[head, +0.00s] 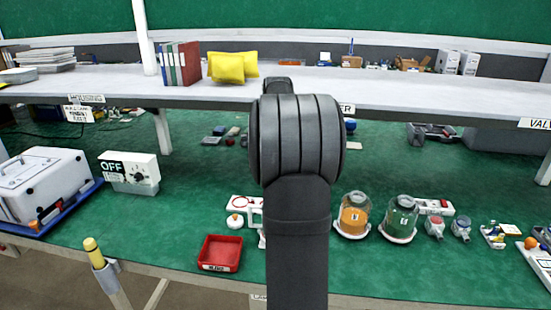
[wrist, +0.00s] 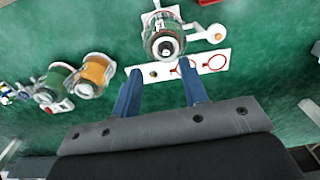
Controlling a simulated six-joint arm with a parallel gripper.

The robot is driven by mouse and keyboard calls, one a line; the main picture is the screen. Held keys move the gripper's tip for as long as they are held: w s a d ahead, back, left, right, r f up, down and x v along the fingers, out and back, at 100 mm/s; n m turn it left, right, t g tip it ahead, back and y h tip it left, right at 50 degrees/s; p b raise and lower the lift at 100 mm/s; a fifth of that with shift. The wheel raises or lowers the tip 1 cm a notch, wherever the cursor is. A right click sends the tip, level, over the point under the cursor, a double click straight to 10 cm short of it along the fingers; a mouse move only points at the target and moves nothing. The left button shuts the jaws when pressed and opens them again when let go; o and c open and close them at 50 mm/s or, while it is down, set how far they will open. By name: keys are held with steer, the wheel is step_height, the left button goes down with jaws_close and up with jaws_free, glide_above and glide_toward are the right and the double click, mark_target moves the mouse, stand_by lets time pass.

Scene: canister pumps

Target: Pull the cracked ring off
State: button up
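A canister pump (wrist: 163,38) with a metallic top stands on the green mat, near the top middle of the wrist view. In the head view my arm hides most of it. A white board (wrist: 205,63) lies beside it with two red rings, a middle one (wrist: 185,68) and a right one (wrist: 217,62), and a small dark piece at its left end. I cannot tell any crack or which ring is cracked. My gripper (wrist: 158,80) is open and empty, its blue fingers pointing at the board and pump; any contact is unclear. The head view hides it behind my arm.
Orange (head: 354,215) and green (head: 400,218) canisters stand right of my arm. A red tray (head: 220,253) lies near the front edge, with a round white piece (head: 235,220) behind it. A white OFF box (head: 130,172) stands left. Mat between box and tray is clear.

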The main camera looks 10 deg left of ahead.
steer(key=f, duration=1.6)
steer(key=shift+s+a+f, duration=0.1)
steer(key=shift+s+a, duration=0.05)
steer(key=shift+s, duration=0.05)
steer(key=shift+c, duration=0.4)
jaws_close()
steer(key=shift+r, duration=1.75)
stand_by(0.7)
step_height(320, 180, up, 7)
stand_by(2.0)
steer(key=shift+r, duration=0.1)
stand_by(0.4)
